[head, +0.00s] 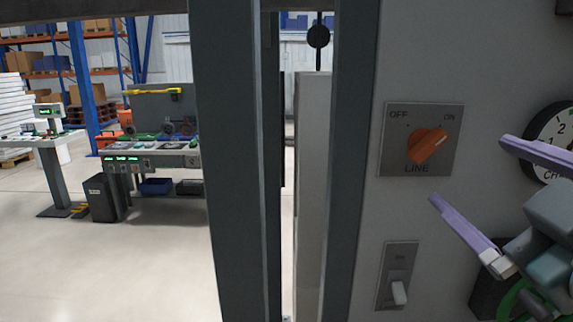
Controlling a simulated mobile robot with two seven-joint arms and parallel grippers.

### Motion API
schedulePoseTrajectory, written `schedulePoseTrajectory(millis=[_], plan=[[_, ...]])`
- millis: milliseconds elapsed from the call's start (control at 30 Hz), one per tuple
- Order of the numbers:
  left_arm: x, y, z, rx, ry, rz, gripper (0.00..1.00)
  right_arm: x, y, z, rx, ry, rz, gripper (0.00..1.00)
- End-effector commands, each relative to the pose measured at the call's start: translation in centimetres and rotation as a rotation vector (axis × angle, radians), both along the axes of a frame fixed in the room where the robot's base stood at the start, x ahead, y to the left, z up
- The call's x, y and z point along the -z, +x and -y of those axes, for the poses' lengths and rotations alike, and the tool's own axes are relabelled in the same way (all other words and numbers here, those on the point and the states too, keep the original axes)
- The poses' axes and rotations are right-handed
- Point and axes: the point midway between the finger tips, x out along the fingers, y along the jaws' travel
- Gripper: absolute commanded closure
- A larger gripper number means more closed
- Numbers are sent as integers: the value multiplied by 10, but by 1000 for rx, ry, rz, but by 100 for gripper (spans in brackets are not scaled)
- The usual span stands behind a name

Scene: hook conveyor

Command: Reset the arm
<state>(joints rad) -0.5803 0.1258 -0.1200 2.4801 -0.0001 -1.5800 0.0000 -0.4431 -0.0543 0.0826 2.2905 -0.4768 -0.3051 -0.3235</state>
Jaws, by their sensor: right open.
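My right gripper (467,168) is at the right edge of the head view, its two purple fingers spread apart with nothing between them. It is in front of a grey control panel (480,60). The orange rotary switch (428,145) on the LINE plate is left of the upper finger, and its pointed end is turned toward ON. The gripper looks apart from the switch. My left gripper is not in view.
A toggle switch (398,290) sits low on the panel, and a round dial (552,143) is partly behind the upper finger. Dark upright posts (237,160) stand left of the panel. A workbench (155,158) stands farther back at left, with open floor before it.

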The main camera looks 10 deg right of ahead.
Motion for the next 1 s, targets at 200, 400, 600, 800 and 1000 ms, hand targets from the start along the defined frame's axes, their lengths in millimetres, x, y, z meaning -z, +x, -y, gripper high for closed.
schedulePoseTrajectory(millis=[200,400,600,800,1000], plan=[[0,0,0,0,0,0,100,39,-11,-3,25,164,-177,0],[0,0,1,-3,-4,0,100,124,-68,-33,81,478,-623,0],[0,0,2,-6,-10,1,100,171,-154,-70,142,647,-1057,0],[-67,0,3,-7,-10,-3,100,108,-174,-77,161,669,-1151,0],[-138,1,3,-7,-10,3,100,39,-174,-77,160,667,-1149,0]])
